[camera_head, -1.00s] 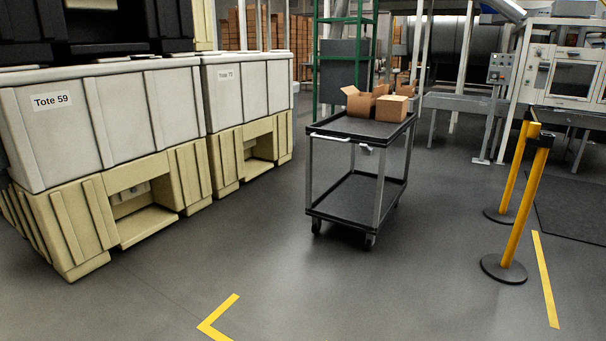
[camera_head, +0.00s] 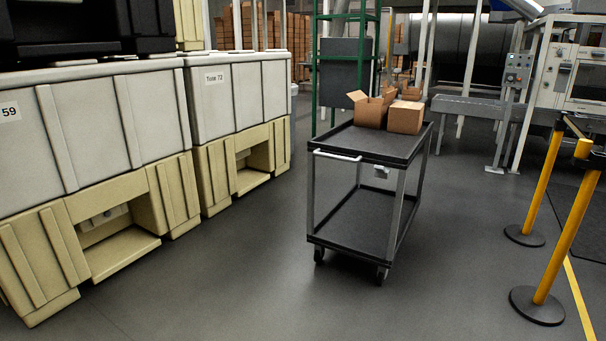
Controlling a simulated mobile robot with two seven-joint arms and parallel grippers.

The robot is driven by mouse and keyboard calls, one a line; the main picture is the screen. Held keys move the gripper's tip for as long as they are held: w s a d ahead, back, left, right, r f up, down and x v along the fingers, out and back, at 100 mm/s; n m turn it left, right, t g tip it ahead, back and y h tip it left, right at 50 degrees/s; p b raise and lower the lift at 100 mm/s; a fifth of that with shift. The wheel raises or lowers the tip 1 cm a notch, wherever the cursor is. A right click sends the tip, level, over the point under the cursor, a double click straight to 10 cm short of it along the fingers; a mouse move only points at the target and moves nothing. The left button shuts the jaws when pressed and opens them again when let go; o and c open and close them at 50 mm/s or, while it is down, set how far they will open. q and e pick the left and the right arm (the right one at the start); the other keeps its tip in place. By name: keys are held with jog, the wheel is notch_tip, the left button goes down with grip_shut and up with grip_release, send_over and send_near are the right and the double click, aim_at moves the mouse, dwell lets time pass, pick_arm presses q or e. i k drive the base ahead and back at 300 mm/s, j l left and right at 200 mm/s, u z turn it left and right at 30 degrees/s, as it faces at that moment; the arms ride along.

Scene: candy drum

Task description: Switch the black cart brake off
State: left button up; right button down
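The black cart (camera_head: 345,218) stands on the grey floor a little right of centre in the head view. It has two black shelves, grey posts and dark casters. A white handle (camera_head: 337,155) runs along its near left end. A small whitish part (camera_head: 381,171) sits under the top shelf on the right side; I cannot tell whether it is the brake or how it is set. Two open-topped or closed cardboard boxes, one open (camera_head: 370,108) and one closed (camera_head: 406,117), rest on the top shelf. Neither of my grippers is in view.
White totes on cream pallets, one labelled Tote 72 (camera_head: 238,98), line the left. Yellow posts (camera_head: 566,238) with black bases stand on the right. A green rack (camera_head: 315,75) is behind the cart. The floor in front of the cart is clear.

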aim_at(381, 169)
jog(key=i, duration=2.95)
jog(key=z, duration=0.2)
